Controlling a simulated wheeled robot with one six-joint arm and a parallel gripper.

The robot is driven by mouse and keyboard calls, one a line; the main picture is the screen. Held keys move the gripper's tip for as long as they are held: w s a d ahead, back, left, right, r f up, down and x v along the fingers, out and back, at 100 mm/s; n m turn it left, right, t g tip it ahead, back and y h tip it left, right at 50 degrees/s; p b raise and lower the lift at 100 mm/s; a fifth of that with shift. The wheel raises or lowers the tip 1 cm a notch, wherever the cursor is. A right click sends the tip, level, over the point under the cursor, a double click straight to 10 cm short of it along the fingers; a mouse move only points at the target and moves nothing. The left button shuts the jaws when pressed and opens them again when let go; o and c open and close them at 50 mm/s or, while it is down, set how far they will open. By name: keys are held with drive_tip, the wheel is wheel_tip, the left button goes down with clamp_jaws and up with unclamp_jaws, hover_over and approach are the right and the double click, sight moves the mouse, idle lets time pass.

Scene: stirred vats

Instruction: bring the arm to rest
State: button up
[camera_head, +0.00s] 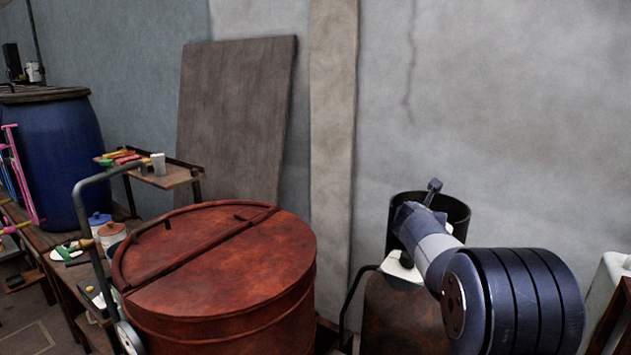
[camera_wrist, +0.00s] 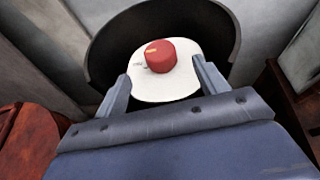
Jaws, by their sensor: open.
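My gripper (camera_wrist: 162,70) is open in the wrist view, with one finger on each side of a white rounded piece. A red knob-like thing (camera_wrist: 160,56) sits on this white piece (camera_wrist: 165,90), beyond the fingertips and roughly between them. I cannot tell whether the fingers touch the white piece. In the head view my arm reaches from the lower right to the dark open-topped vessel (camera_head: 456,208). My fingers are hidden there behind the arm.
A large rust-red lidded vat (camera_head: 215,270) with a bent grey handle stands left of my arm. A blue barrel (camera_head: 65,150) and a small shelf with coloured items (camera_head: 170,178) stand farther left. A brown board (camera_head: 235,120) leans on the wall behind. A white container (camera_head: 610,285) is at the right edge.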

drive_tip(key=shift+w+d+f+m+h+b, duration=0.2)
drive_tip(key=shift+w+f+b, duration=0.1)
drive_tip(key=shift+w, duration=0.4)
drive_tip(key=shift+w+d+f+m+h+b, duration=0.1)
drive_tip(key=shift+w+d+f+b, duration=0.15)
drive_tip(key=shift+w, duration=0.4)
drive_tip(key=shift+f, duration=0.1)
drive_tip(key=shift+a+g, duration=0.1)
drive_tip(key=shift+g, duration=0.2)
